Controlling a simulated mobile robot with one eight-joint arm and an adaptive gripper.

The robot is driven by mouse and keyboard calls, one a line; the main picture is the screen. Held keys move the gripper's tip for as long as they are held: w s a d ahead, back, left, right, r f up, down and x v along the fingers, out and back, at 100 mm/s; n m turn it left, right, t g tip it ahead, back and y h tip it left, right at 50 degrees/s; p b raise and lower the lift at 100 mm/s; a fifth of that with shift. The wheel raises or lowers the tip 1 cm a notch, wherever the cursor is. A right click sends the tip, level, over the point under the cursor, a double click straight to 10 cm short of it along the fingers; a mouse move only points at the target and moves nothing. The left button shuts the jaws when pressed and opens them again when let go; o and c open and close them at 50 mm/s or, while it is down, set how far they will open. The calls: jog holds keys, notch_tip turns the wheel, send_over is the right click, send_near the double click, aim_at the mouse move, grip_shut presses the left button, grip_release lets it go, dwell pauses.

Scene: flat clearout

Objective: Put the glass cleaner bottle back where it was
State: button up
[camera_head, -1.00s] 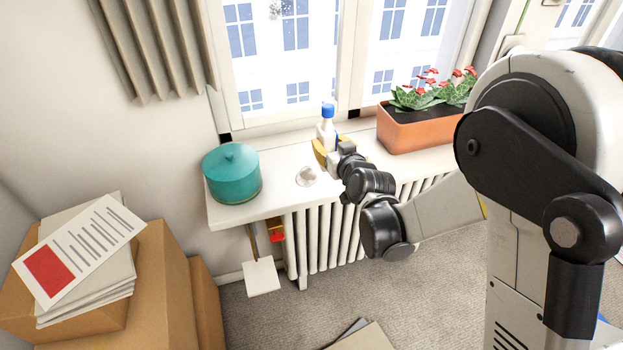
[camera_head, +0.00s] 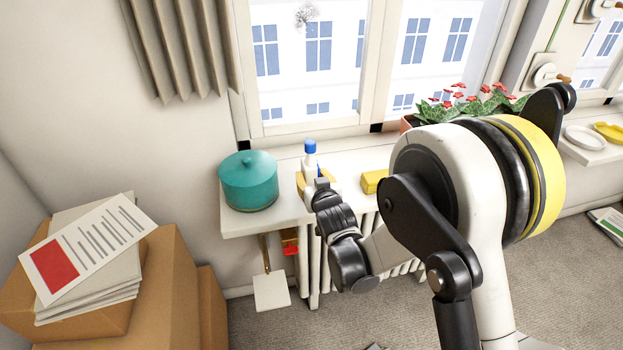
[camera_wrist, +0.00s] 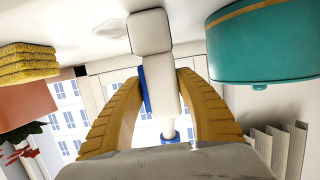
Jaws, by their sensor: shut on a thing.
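The glass cleaner bottle (camera_head: 310,161) is white with a blue top and stands upright in my grip over the windowsill, right of the teal pot. My gripper (camera_head: 317,184) is shut on it. In the wrist view, which is upside down, the bottle (camera_wrist: 163,92) sits between my two yellow fingers (camera_wrist: 160,105), with a blue patch on its side. I cannot tell whether its base touches the sill. My wrist hides its lower part in the head view.
The lidded teal pot (camera_head: 249,182) is close to the left on the sill (camera_head: 240,221). A yellow sponge (camera_head: 374,182) lies to the right, before a red-flowered planter (camera_head: 408,122) partly behind my arm. A radiator (camera_head: 314,270) is below.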

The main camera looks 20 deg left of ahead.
jog(key=o, duration=0.7)
jog(key=shift+f, duration=0.1)
